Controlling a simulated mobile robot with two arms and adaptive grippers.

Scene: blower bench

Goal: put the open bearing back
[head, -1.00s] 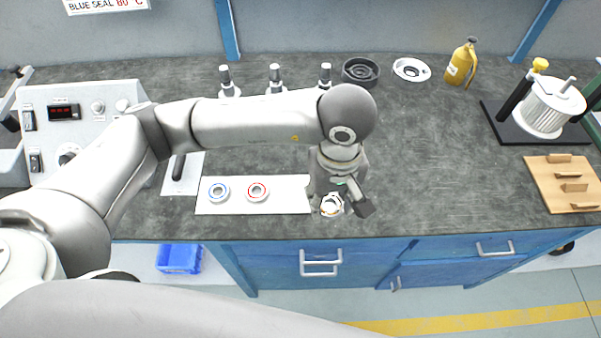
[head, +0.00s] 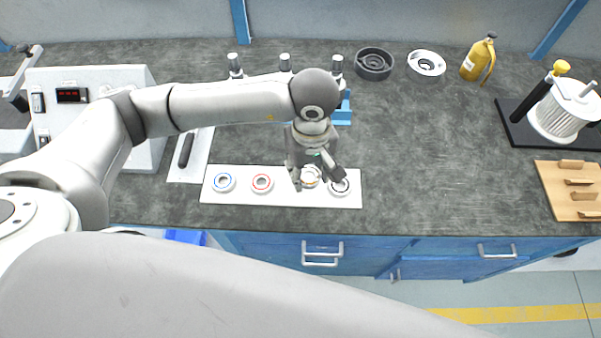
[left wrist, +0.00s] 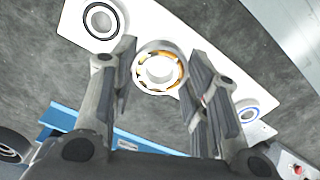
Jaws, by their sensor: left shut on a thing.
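The open bearing (head: 311,176), a pale ring with brass-coloured parts showing, is between the fingers of my left gripper (head: 314,180), which is shut on it. In the left wrist view the bearing (left wrist: 160,68) shows face-on between the fingertips (left wrist: 158,80). It is over the white strip (head: 240,197), between the red-ringed bearing (head: 262,184) and the black-ringed bearing (head: 340,187). I cannot tell whether it touches the strip. The blue-ringed bearing (head: 223,182) is at the strip's left. My right gripper is not in view.
A control box (head: 92,95) stands at the left. A dark round housing (head: 374,64), a white ring part (head: 426,63) and a yellow bottle (head: 478,58) are at the back.

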